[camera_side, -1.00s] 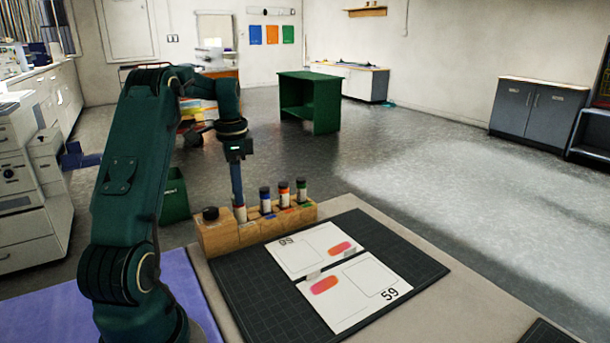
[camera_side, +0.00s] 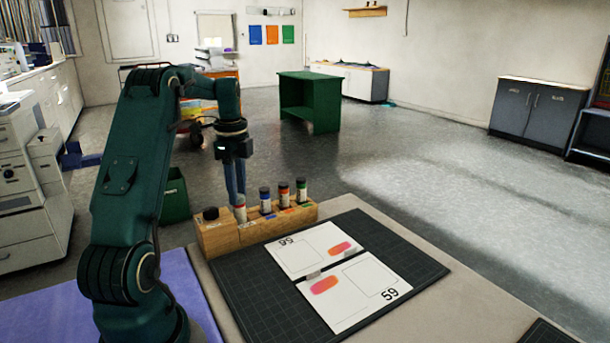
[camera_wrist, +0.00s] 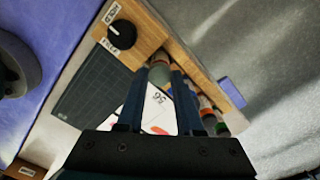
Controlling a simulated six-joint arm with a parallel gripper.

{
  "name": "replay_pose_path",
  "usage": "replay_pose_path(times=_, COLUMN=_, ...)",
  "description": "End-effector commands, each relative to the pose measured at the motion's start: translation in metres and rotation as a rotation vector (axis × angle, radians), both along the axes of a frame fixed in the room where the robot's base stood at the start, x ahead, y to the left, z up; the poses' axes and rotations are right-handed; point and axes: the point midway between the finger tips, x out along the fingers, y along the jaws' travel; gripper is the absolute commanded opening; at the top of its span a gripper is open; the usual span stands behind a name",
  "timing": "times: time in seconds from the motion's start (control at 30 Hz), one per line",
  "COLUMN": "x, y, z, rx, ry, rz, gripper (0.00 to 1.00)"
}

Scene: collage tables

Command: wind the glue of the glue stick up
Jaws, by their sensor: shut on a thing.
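The glue stick (camera_side: 240,214), pale with a red band, stands upright at the left end of a row of sticks in a wooden rack (camera_side: 250,236). My gripper (camera_side: 238,196) points straight down over it, its two blue fingers shut on its upper end. In the wrist view the glue stick (camera_wrist: 160,75) shows between the fingertips of my gripper (camera_wrist: 161,70). Its top is partly hidden by the fingers, so I cannot see how far the glue stands out.
Sticks with blue (camera_side: 266,203), orange (camera_side: 284,197) and green (camera_side: 302,192) bands stand close on the right. A wooden block with a black knob (camera_side: 210,213) is on the left. A dark cutting mat (camera_side: 415,262) with white printed cards (camera_side: 345,318) lies in front.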

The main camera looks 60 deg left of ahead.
Motion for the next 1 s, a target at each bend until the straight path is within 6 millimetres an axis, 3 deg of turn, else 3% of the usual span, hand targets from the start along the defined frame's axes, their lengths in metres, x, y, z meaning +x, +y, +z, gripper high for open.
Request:
replay_pose_path(times=0.2, x=0.0000, y=0.0000, z=-0.0002, rx=0.000, ry=0.000, rz=-0.173, gripper=0.04)
replay_pose_path(times=0.5, x=0.0000, y=0.0000, z=-0.0002, rx=0.000, ry=0.000, rz=-0.201, gripper=0.04)
replay_pose_path(times=0.8, x=-0.0001, y=0.0001, z=-0.0002, rx=0.000, ry=0.000, rz=-0.481, gripper=0.04)
replay_pose_path(times=1.0, x=-0.0001, y=0.0001, z=-0.0002, rx=0.000, ry=0.000, rz=-0.499, gripper=0.04)
